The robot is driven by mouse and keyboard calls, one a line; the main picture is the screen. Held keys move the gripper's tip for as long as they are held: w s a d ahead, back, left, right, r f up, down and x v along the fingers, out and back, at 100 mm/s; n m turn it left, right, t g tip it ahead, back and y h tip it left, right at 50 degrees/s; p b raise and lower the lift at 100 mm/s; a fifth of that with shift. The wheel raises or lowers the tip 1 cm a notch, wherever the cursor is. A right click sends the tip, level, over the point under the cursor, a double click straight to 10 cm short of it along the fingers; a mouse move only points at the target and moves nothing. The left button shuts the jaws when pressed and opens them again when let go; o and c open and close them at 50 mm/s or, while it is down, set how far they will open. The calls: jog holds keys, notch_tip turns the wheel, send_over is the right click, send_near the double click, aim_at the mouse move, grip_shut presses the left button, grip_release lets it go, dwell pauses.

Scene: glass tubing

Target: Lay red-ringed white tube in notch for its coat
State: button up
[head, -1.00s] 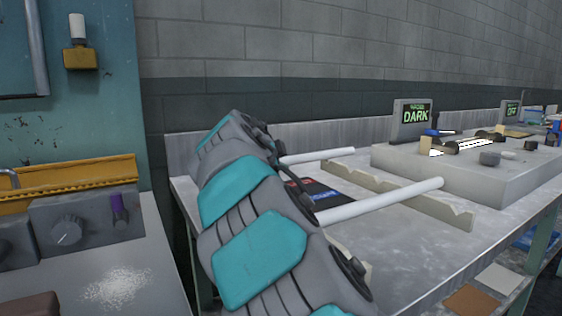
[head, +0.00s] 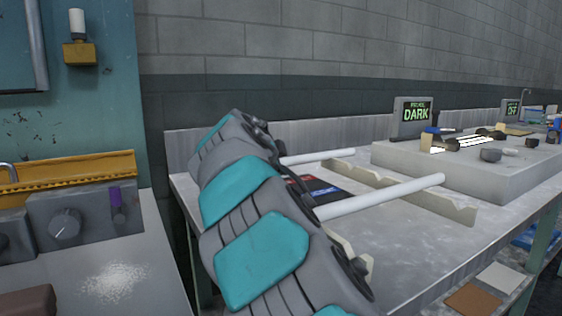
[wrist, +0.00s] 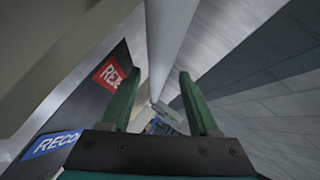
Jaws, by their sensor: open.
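Two white tubes lie across notched pale rails on the bench in the head view. The far tube (head: 318,157) is partly behind my arm, and the near tube (head: 382,199) rests with its right end past the right rail (head: 430,204). No red ring is visible on either tube. In the wrist view, my gripper (wrist: 158,72) is open, with green fingers on either side of a white tube (wrist: 170,35) that runs between and beyond them. It seems to be the far one, by the wall. The head view hides my gripper behind my arm.
A black board with red (wrist: 109,73) and blue (wrist: 50,145) labels lies between the tubes. A grey block with a DARK display (head: 412,117) stands to the right. A worktop with a knob box (head: 82,222) and white powder (head: 113,282) is at left.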

jog(key=shift+r+p, duration=0.75)
jog(key=shift+p, duration=0.25)
jog(key=b+v, duration=0.2)
jog(key=v, duration=1)
jog(key=shift+f+b, duration=0.3)
jog(key=shift+b, duration=0.05)
dwell(1.1)
